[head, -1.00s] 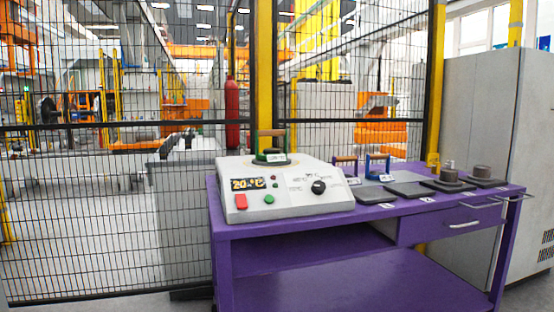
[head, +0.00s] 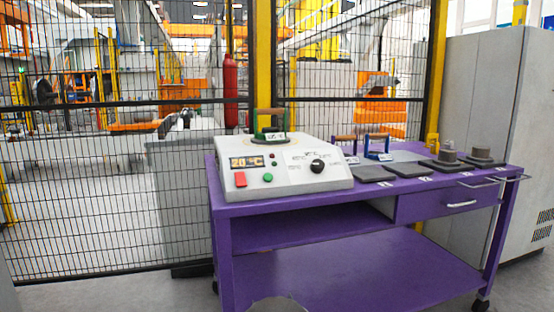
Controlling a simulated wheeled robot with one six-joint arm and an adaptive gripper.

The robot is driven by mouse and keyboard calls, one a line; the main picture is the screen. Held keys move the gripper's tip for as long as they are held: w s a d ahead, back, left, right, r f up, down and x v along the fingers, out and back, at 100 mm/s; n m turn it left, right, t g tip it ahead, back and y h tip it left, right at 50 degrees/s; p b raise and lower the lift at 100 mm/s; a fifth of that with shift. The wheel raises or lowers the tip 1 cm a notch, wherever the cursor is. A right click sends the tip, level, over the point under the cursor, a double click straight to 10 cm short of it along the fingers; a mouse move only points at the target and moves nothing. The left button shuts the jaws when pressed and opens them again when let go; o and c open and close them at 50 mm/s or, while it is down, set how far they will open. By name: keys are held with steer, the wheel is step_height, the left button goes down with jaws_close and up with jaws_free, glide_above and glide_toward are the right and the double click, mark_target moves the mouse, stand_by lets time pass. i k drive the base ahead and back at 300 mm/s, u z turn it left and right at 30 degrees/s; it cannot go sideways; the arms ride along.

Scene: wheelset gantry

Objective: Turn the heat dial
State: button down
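The heat dial (head: 317,166) is a round black knob on the sloped front of a white heater box (head: 330,182), in the head view. Small markings ring the dial, too small to read. Left of it on the box are a display (head: 247,162) reading 20 °C, a red button (head: 240,179), a green button (head: 267,177) and two small lamps. A dark piece with a green and wooden handle (head: 270,124) sits on top of the box. My gripper is not visible.
The box stands at the left end of a purple workbench (head: 330,256). To its right are handled blocks (head: 377,146), dark flat plates (head: 408,170) and grey cylindrical parts (head: 482,154). A mesh fence (head: 80,190) runs behind; a grey cabinet (head: 475,95) stands right.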

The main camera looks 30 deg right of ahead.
mark_target(317, 165)
steer(key=u, duration=0.1)
steer(key=k, duration=0.95)
steer(key=z, duration=1.25)
steer(key=i, duration=1.65)
steer(key=u, duration=0.6)
